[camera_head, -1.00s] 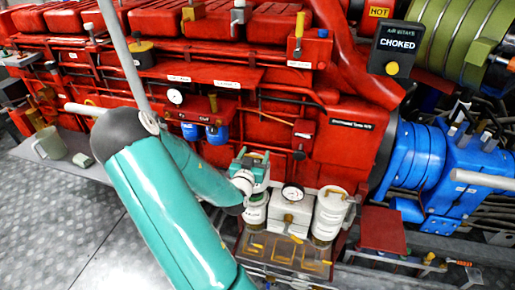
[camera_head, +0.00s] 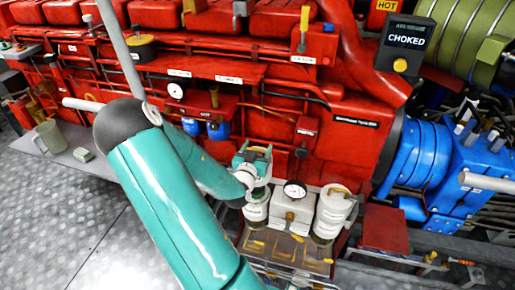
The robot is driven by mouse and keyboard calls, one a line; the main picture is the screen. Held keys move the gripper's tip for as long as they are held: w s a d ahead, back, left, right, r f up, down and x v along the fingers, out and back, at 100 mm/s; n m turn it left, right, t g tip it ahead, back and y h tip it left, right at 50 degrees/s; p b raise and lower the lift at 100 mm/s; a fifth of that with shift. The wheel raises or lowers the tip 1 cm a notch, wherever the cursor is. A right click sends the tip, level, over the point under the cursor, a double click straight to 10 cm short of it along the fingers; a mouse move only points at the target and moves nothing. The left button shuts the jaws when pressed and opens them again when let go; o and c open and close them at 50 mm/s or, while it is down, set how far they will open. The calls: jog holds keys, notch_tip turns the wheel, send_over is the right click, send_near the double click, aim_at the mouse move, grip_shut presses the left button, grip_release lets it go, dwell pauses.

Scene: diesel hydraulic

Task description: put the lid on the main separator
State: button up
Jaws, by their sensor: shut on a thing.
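My gripper (camera_head: 257,163) is teal and sits just above the left white cylinder (camera_head: 255,212) of the separator unit. It is shut on a pale lid (camera_head: 262,183), which is small and partly hidden by the gripper and wrist. I cannot tell whether the lid touches the cylinder's top. A second white cylinder (camera_head: 329,213) stands at the right with a cover and handle on top. A white box with a round gauge (camera_head: 295,191) stands between the two cylinders. No label shows which one is the main separator.
A red engine (camera_head: 350,140) rises close behind the gripper. A clear tray-like box (camera_head: 285,247) with yellow handles lies in front of the cylinders. A red block (camera_head: 384,229) and blue machinery (camera_head: 420,160) stand at the right. A mug (camera_head: 50,136) stands on a left ledge.

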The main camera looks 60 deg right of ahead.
notch_tip(320, 180, down, 8)
dwell(1.1)
jog(key=shift+f, duration=1.45)
dwell(1.3)
jog(key=o, duration=1.6)
jog(key=shift+a, duration=0.1)
jog(key=a, duration=0.4)
jog(key=s+a, duration=0.1)
jog(key=a, duration=0.4)
jog(key=s+a, duration=0.1)
jog(key=a, duration=0.3)
jog(key=shift+s+a, duration=0.15)
jog(key=shift+a, duration=0.1)
jog(key=shift+a, duration=0.1)
